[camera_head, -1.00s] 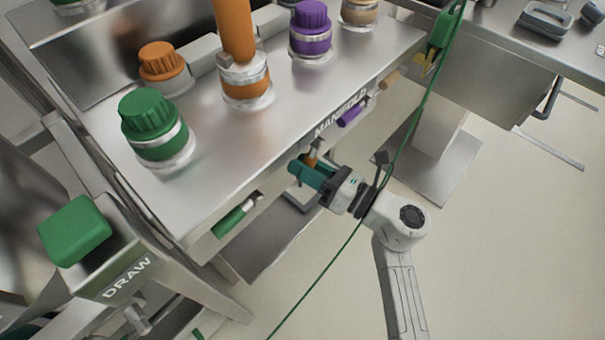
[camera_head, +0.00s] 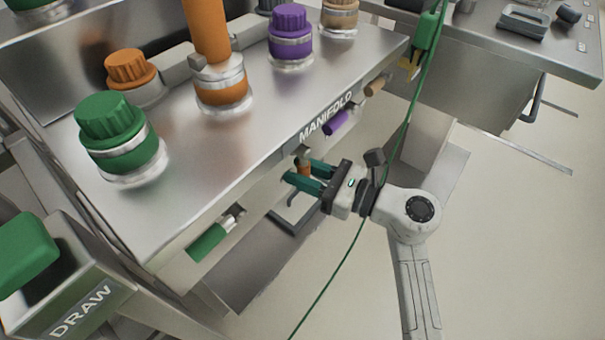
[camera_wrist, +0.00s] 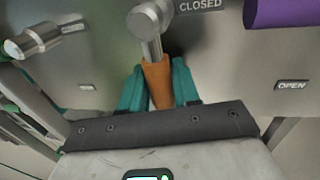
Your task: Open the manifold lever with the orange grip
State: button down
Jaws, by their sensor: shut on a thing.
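The manifold lever with the orange grip (camera_wrist: 157,82) hangs from its metal pivot on the front of the manifold. In the wrist view the orange grip sits between the two teal fingers of my gripper (camera_wrist: 159,88), which is shut on it. The lever points roughly toward my gripper, away from the "CLOSED" label (camera_wrist: 200,6). An "OPEN" label (camera_wrist: 292,85) is at the right. In the head view my gripper (camera_head: 304,178) is at the front of the manifold, below its lettering, with a little of the orange grip (camera_head: 304,170) showing.
Neighbouring levers have a green grip (camera_head: 208,242), a purple grip (camera_head: 336,123) and a tan grip (camera_head: 375,87). A green hose (camera_head: 340,262) passes close to my wrist. The floor at right is open.

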dwell(0.3)
jog(key=c, duration=1)
grip_release()
jog(key=shift+o, duration=0.2)
jog(key=shift+d, duration=0.1)
jog(key=p+v, duration=0.1)
jog(key=v, duration=0.9)
jog(key=shift+d+p, duration=0.3)
jog(key=shift+d, duration=0.05)
